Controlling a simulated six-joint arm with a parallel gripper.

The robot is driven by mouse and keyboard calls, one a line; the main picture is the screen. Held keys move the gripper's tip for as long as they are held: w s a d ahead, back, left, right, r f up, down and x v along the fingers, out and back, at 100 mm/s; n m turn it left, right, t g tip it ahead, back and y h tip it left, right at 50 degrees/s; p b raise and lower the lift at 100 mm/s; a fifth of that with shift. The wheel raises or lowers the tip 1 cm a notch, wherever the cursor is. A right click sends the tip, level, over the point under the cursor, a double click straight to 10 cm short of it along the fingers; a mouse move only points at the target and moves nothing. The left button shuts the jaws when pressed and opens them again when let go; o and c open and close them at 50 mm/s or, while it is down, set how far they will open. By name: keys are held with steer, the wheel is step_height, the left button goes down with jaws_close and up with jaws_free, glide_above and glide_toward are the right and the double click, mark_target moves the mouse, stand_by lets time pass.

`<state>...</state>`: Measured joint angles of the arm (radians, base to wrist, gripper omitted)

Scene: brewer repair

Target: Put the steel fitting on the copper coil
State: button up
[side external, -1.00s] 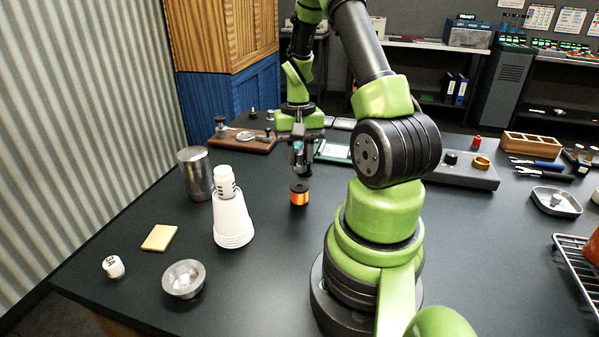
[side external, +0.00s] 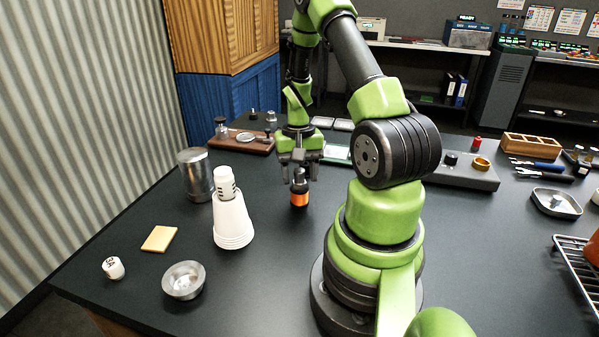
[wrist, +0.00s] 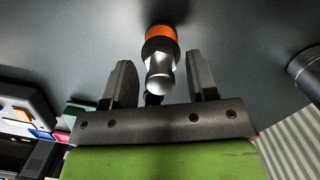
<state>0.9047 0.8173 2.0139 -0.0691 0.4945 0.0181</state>
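The copper coil (side external: 299,199) stands upright on the dark table, an orange winding with dark ends. The steel fitting (side external: 299,177) sits upright on top of the coil and looks centred on it. In the wrist view the fitting (wrist: 160,75) is a shiny rounded piece with a wider dark collar, in front of the orange coil (wrist: 161,33). My gripper (side external: 299,178) is over the coil, pointing down. Its fingers are spread either side of the fitting, with clear gaps on both sides in the wrist view (wrist: 158,68).
A white stepped cone (side external: 232,217) and a metal canister (side external: 195,175) stand left of the coil. A metal bowl (side external: 184,280), yellow pad (side external: 159,238) and small white cylinder (side external: 113,268) lie front left. A wooden stand (side external: 243,142) is behind. The table just before the coil is clear.

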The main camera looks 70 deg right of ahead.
mark_target(298, 169)
steer(key=w+a+r+n+t+h, duration=0.1)
steer(key=w+a+r, duration=0.1)
steer(key=r, duration=0.6)
steer(key=w+a+r+n, duration=0.1)
steer(key=a+r, duration=0.1)
steer(key=r, duration=0.7)
steer(key=s+a+r+n+t+y, duration=0.1)
steer(key=s+a+r+n+t, duration=0.1)
steer(key=a, duration=0.8)
steer(key=s+a+r+n+t, duration=0.3)
steer(key=a+r, duration=0.3)
steer(key=a, duration=0.3)
steer(key=shift+s+a+r+n+t+y, duration=0.15)
steer(key=shift+s+a+n+t+y, duration=0.25)
steer(key=shift+n+t, duration=0.45)
